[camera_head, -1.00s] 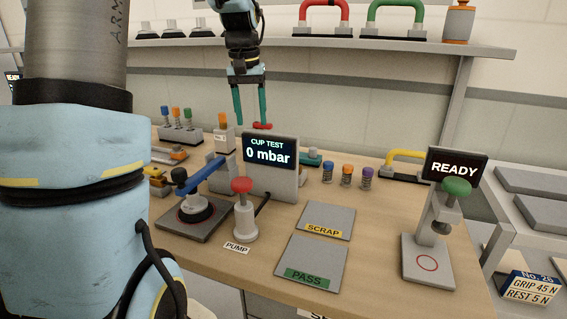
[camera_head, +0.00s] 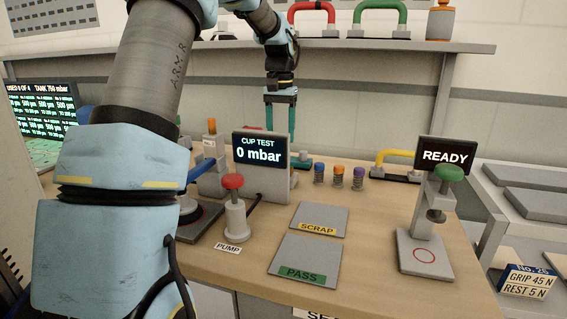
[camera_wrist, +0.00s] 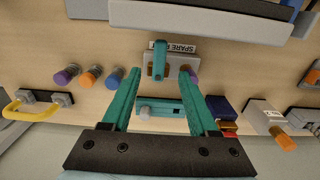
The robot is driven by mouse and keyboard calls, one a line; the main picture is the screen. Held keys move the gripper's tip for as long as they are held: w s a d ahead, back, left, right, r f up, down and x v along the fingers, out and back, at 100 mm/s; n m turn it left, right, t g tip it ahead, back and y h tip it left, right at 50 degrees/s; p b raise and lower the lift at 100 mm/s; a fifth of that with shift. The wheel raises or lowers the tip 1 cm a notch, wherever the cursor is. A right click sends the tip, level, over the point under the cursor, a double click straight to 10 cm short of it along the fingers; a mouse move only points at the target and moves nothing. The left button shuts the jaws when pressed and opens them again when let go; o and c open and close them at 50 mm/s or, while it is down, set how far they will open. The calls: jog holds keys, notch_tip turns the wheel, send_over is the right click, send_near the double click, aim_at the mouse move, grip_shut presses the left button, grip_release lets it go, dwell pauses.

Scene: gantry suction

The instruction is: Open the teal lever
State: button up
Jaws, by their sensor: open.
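The teal lever (camera_wrist: 159,58) shows in the wrist view on a grey base beside a SPARE label. It lies between the tips of my gripper (camera_wrist: 158,76), whose two teal fingers stand apart on either side of it. I cannot tell whether either finger touches it. A second teal part, a bar (camera_wrist: 172,107) with a pale round cap, lies between the fingers lower in the wrist view. In the head view my gripper (camera_head: 280,122) points down behind the CUP TEST screen, which hides the fingertips and the lever. My gripper is open and holds nothing.
The CUP TEST screen (camera_head: 261,150) stands right in front of my gripper. The orange-topped cylinder (camera_head: 338,176) is in a short row to the right, with a yellow handle (camera_head: 394,158) beyond. The red PUMP knob (camera_head: 232,182) stands forward. A shelf (camera_head: 370,46) runs above.

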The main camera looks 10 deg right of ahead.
notch_tip(320, 180, down, 9)
jog(key=shift+r+p, duration=0.15)
jog(key=shift+p, duration=0.35)
jog(key=shift+c, duration=0.2)
grip_shut()
dwell(1.0)
